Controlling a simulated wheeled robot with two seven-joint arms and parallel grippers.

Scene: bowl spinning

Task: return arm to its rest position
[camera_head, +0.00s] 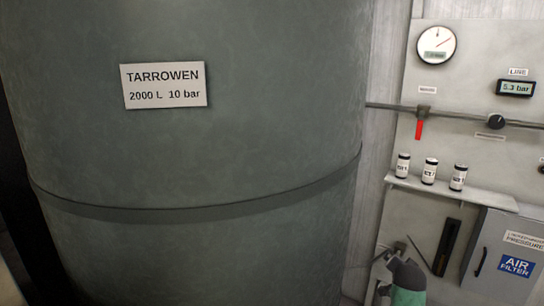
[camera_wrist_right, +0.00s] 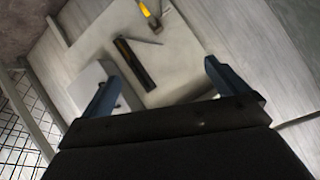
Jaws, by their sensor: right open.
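My right gripper (camera_wrist_right: 160,66) is open in the right wrist view. Its two blue fingers stand wide apart with nothing between them that touches either. Beyond the fingers, at some distance, are a pale panel (camera_wrist_right: 180,55) and a dark bar (camera_wrist_right: 131,63). I cannot make out the right gripper's jaws in the head view. My left gripper is in neither view.
A large grey-green tank (camera_head: 200,150) fills the left and middle. To its right, a wall panel (camera_head: 465,75) carries a gauge (camera_head: 436,45), a pipe with a red-handled valve (camera_head: 419,129), a shelf (camera_head: 450,190) with three small canisters (camera_head: 429,171), and an air filter box (camera_head: 505,260).

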